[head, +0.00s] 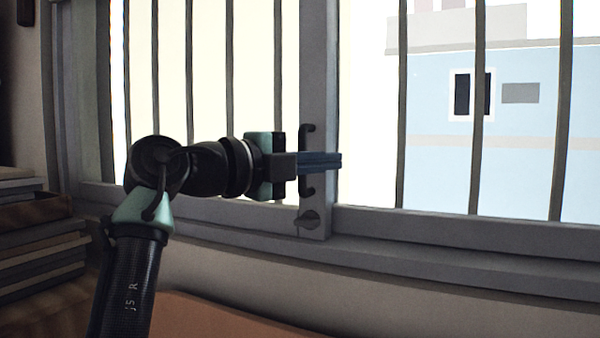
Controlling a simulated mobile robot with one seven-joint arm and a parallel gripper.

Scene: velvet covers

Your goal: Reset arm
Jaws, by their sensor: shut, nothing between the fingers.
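My gripper (340,161) is in the middle of the head view, at the end of my arm, pointing right. Its blue fingers are together and hold nothing. It lies in front of the window's grey middle post and overlaps the dark window handle (308,130) in the picture. The handle's middle is hidden behind the fingers. I cannot tell whether the fingers touch the handle. My arm rises from the bottom left, bends at an elbow-like joint and runs level to the right.
A barred window with a grey frame (450,228) fills the back. A dark latch knob (307,220) sits below the handle. Stacked books or boards (40,262) stand at the left. An orange-brown surface (215,315) lies at the bottom. Right of the gripper, the space before the window looks clear.

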